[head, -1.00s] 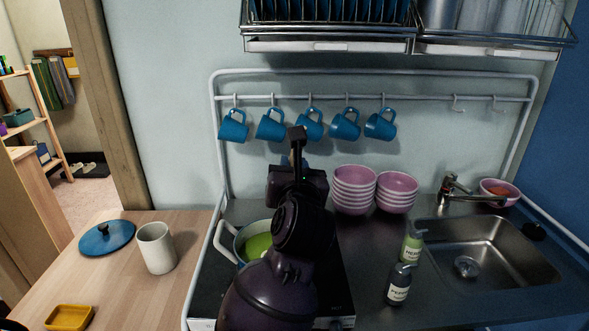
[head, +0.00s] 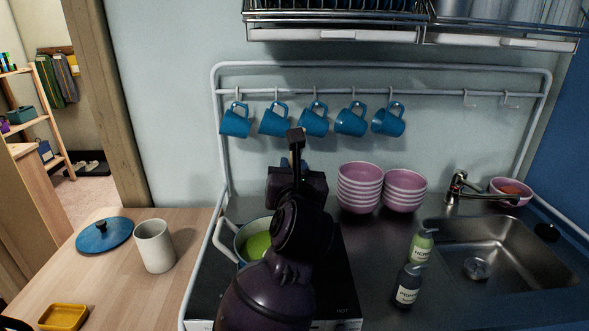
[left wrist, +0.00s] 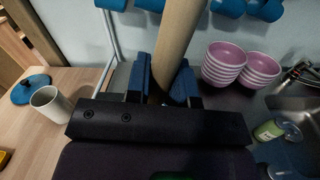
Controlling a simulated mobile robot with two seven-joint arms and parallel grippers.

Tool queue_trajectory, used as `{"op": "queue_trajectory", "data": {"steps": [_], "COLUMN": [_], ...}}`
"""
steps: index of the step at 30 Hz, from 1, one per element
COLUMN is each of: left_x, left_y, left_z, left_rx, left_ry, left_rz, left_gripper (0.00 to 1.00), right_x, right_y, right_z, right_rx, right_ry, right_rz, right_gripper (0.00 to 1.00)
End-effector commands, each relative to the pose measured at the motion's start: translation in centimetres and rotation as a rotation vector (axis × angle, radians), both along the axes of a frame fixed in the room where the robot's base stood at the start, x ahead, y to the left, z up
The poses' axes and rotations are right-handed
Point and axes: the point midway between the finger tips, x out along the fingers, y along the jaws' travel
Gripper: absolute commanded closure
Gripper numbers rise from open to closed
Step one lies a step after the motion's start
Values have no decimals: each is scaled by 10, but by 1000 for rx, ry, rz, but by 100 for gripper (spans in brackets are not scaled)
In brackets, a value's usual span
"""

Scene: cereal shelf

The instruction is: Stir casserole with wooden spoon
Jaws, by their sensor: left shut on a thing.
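The casserole (head: 239,252), a pale pot with green contents (head: 258,245), sits on the dark hob in the head view. My left arm hides its right part. My left gripper (head: 295,165) is beyond the casserole in the picture, seen from behind. In the left wrist view my left gripper (left wrist: 163,85) is shut on the thick handle of the wooden spoon (left wrist: 178,40), which runs up out of the jaws. The spoon's other end is hidden, so I cannot tell whether it touches the contents. The blue lid (head: 104,235) lies on the wooden counter. My right gripper is not in view.
A white crock (head: 154,247) and a yellow dish (head: 63,317) stand on the wooden counter at left. Stacked pink bowls (head: 360,188), bottles (head: 408,285) and a sink (head: 495,255) are at right. Blue mugs (head: 313,121) hang from the rail behind.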

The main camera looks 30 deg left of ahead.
Motion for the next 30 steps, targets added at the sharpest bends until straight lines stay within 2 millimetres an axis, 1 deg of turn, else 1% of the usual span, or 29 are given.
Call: {"op": "queue_trajectory", "data": {"steps": [1, 14, 20, 30], "left_x": [0, 0, 0, 0], "left_y": [1, 6, 9, 13], "left_z": [-6, -31, -44, -66], "left_rx": [0, 0, 1, 0], "left_ry": [1, 2, 3, 2], "left_rz": [0, -1, 0, 0], "left_gripper": [100, 100, 100, 100], "right_x": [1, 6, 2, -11], "right_y": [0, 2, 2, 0], "right_z": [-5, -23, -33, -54], "right_rx": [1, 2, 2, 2], "right_ry": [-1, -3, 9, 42], "right_rz": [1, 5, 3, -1], "right_gripper": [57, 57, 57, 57]}}
